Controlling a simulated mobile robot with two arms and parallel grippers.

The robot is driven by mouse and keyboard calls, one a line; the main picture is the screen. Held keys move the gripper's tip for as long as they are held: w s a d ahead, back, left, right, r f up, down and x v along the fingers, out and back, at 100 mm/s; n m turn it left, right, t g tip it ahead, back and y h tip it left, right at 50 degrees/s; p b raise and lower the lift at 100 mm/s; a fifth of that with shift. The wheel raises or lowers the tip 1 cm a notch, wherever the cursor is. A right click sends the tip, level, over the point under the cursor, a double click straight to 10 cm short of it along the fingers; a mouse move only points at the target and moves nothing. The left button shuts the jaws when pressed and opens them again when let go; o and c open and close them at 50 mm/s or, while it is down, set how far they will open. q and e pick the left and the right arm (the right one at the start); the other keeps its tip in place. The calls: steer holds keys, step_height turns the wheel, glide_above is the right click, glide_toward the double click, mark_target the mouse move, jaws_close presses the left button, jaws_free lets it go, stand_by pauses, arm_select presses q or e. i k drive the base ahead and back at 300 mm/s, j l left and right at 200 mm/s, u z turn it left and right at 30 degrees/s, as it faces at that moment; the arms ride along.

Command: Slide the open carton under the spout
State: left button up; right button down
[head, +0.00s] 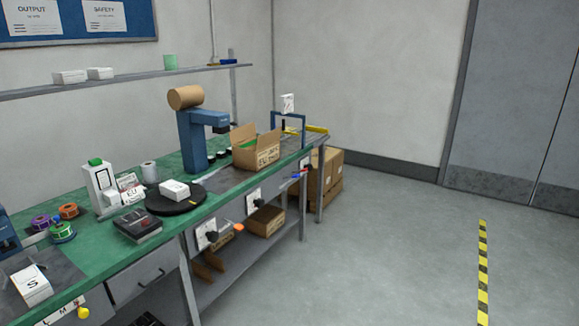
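The open carton (258,157) is a brown cardboard box with its flaps up and something green showing inside. Neither of my grippers is in view.
A black turntable (165,207) holds a white box (174,190). Coloured spools (62,232), a label printer (102,185) and a dark device (137,224) crowd the bench (105,257). A blue frame (290,117) stands beyond the carton. Brown boxes (325,178) are stacked past the bench. The right floor is clear.

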mark_target(244, 154)
steer(key=i+u, duration=0.1)
steer(key=i, duration=0.45)
steer(key=i+l+u, duration=0.1)
steer(key=i, duration=0.4)
steer(key=i+l, duration=0.15)
steer(key=i, duration=0.4)
steer(key=i+l+u, duration=0.15)
steer(key=i, duration=0.4)
